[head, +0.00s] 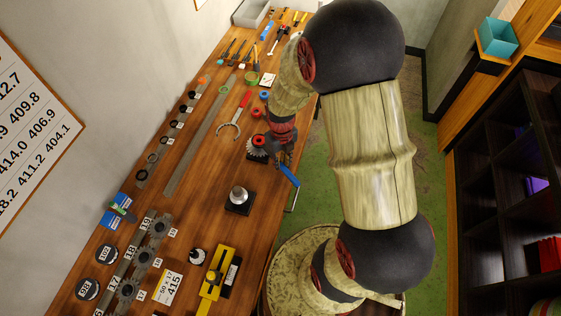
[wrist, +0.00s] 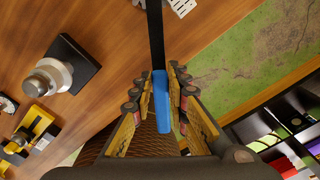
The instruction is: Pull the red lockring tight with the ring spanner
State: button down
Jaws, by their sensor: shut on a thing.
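My gripper (wrist: 159,78) is shut on the blue handle (wrist: 161,105) of a tool with a straight black shaft (wrist: 154,35). The shaft's far end is out of the wrist view, so I cannot tell whether this is the ring spanner. In the head view, the blue handle (head: 289,176) sticks out below my gripper (head: 284,160), over the table's right edge. A red lockring (head: 258,141) shows on a toothed grey cog (head: 256,153) on a dark stand, just left of my gripper. My arm partly hides that area, and I cannot tell whether the tool touches the lockring.
A silver-topped block (head: 238,197) stands nearer on the wooden table (head: 200,205); it also shows in the wrist view (wrist: 50,75). A red-handled forked tool (head: 235,118) lies beyond the cog. A yellow fixture (head: 214,280) stands at the front. Bare wood lies left of the silver-topped block.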

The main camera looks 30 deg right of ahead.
aim_at(283, 163)
jog(key=shift+d, duration=0.15)
jog(key=shift+d+n, duration=0.3)
jog(key=shift+r+p, duration=0.3)
jog(key=shift+r, duration=0.1)
jog(key=shift+s+d+r+p, duration=0.1)
jog(key=shift+r+p, duration=0.3)
jog(key=shift+r, duration=0.25)
jog(key=shift+r+p, duration=1.05)
jog(key=shift+r, duration=0.45)
